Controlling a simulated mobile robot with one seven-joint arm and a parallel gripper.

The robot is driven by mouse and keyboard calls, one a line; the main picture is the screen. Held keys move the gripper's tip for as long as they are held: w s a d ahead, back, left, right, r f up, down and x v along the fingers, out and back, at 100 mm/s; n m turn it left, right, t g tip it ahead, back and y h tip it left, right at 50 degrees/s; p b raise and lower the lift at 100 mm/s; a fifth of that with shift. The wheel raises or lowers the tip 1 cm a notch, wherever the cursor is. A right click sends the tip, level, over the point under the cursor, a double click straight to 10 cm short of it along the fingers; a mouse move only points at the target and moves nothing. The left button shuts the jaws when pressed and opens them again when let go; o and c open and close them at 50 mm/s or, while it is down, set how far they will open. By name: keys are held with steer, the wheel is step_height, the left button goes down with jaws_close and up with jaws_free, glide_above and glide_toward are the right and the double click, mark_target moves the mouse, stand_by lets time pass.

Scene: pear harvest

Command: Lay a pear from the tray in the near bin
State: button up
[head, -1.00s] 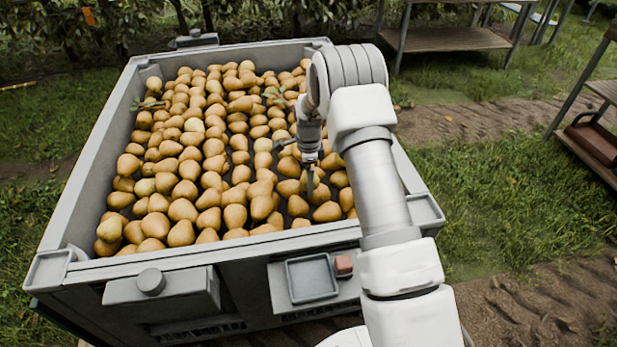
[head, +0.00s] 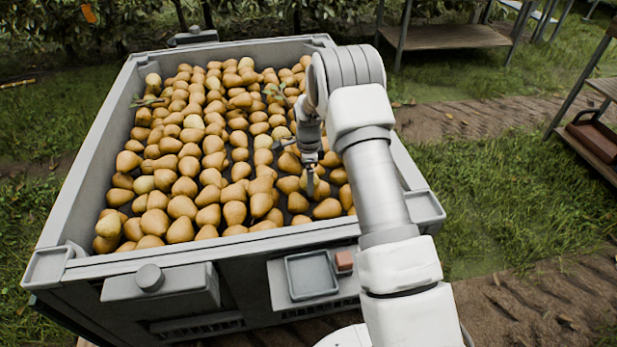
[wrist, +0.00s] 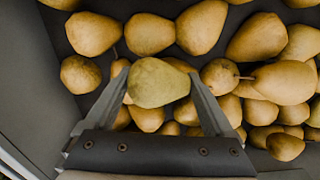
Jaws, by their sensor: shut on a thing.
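The near bin (head: 95,268) is a large grey crate with a broad layer of yellow-brown pears (head: 185,187) inside. My gripper (head: 311,183) is down inside the bin, toward its near right part. In the wrist view, my gripper (wrist: 159,84) is shut on a greenish-yellow pear (wrist: 160,80), with one finger on each side of it. That pear is paler than those around it. It is low among the other pears; whether it touches them or the floor I cannot tell. The small grey tray (head: 311,276) on the bin's near outer side looks empty.
A small reddish block (head: 344,261) sits beside the tray. In the wrist view, the bin's wall (wrist: 28,75) stands at the left, and dark bare floor shows between pears. Shelves stand on the grass behind and right, one holding a brown crate (head: 594,143).

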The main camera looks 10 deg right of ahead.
steer(key=shift+f+b, duration=0.3)
steer(key=shift+f, duration=0.45)
stand_by(0.4)
steer(key=o, duration=1.2)
steer(key=shift+c, duration=0.2)
